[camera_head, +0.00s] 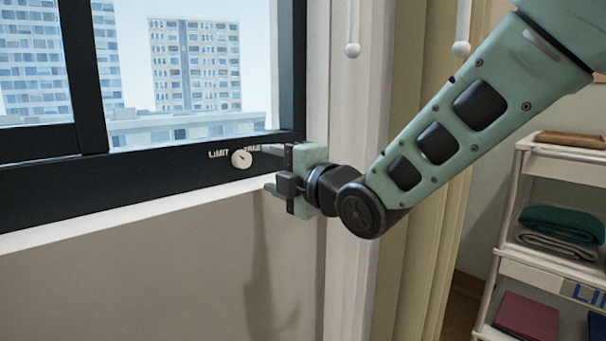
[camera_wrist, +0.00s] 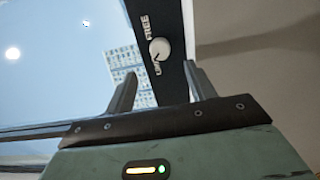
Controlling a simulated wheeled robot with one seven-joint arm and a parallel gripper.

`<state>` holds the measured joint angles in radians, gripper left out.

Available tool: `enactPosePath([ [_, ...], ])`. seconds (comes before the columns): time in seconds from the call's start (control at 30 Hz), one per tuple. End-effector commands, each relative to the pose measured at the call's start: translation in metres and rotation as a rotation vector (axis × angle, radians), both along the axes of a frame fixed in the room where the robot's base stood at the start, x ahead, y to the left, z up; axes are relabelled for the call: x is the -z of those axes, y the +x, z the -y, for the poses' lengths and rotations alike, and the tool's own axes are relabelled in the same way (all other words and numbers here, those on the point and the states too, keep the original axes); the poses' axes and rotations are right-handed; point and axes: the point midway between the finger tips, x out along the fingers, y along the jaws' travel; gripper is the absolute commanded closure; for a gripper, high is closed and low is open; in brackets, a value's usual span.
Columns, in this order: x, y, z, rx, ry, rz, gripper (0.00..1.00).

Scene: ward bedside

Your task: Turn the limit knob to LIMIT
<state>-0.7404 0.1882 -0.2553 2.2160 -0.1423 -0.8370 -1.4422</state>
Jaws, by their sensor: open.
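The limit knob (camera_head: 241,158) is a small, round, pale dial on the dark lower rail of the window frame. The word LIMIT is printed to its left, and a second label on its right is partly hidden by my gripper. In the wrist view the knob (camera_wrist: 159,49) lies between the words FREE and LIMIT. Its pointer is too small to read with certainty. My gripper (camera_head: 267,168) is open and empty, just right of the knob, with its fingers pointing left. In the wrist view the knob shows ahead of the gap between the fingertips (camera_wrist: 159,70), apart from both.
The window's dark frame (camera_head: 90,182) has a white sill edge below it. White pull-cord ends (camera_head: 352,49) hang at the upper middle, beside a beige curtain (camera_head: 408,270). A shelf cart (camera_head: 507,205) with folded cloths stands at the right. The wall below the window is clear.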

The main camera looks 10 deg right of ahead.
Motion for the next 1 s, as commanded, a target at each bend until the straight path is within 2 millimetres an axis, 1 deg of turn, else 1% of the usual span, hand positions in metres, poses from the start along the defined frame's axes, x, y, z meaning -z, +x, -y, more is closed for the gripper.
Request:
enactPosePath([
  [0.03, -0.003, -0.011, 0.008, 0.001, 0.001, 0.000, 0.45],
  [0.2, -0.002, -0.040, 0.028, 0.001, 0.001, 0.000, 0.45],
  [0.4, -0.001, -0.060, 0.041, 0.000, 0.000, 0.001, 0.45],
  [0.53, 0.000, -0.065, 0.044, -0.001, -0.001, 0.001, 0.45],
  [0.87, 0.001, -0.066, 0.044, -0.001, -0.001, -0.003, 0.45],
  [0.97, 0.011, -0.068, 0.043, 0.004, 0.018, -0.077, 0.45],
  [1.0, 0.019, -0.071, 0.043, 0.008, 0.033, -0.139, 0.45],
])
